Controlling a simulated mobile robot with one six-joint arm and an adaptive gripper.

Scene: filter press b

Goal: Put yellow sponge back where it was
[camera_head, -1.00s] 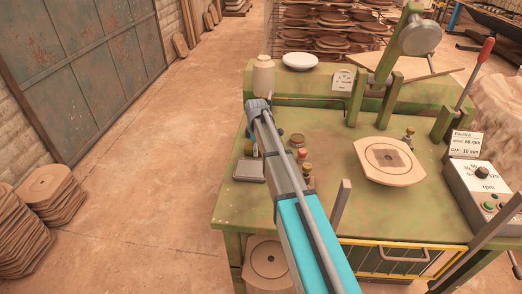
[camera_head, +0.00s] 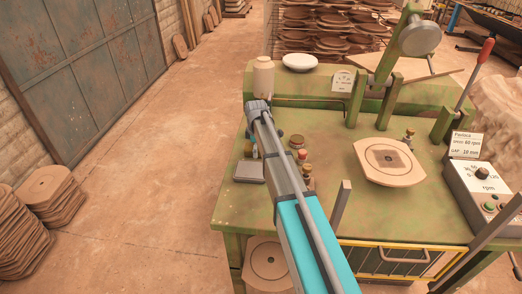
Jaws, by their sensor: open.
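I cannot make out the yellow sponge; it may be hidden behind my arm. My arm reaches from the bottom of the head view over the left part of the green table (camera_head: 330,190). My gripper (camera_head: 264,134) is mostly hidden behind the arm's own link. Only small dark parts show on either side, above the table's left end. It is open, and I see nothing held in it.
Under and beside my arm are a grey flat box (camera_head: 249,171) and several small jars (camera_head: 305,170). A cream bottle (camera_head: 263,76) and a white bowl (camera_head: 300,62) stand on the back ledge.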

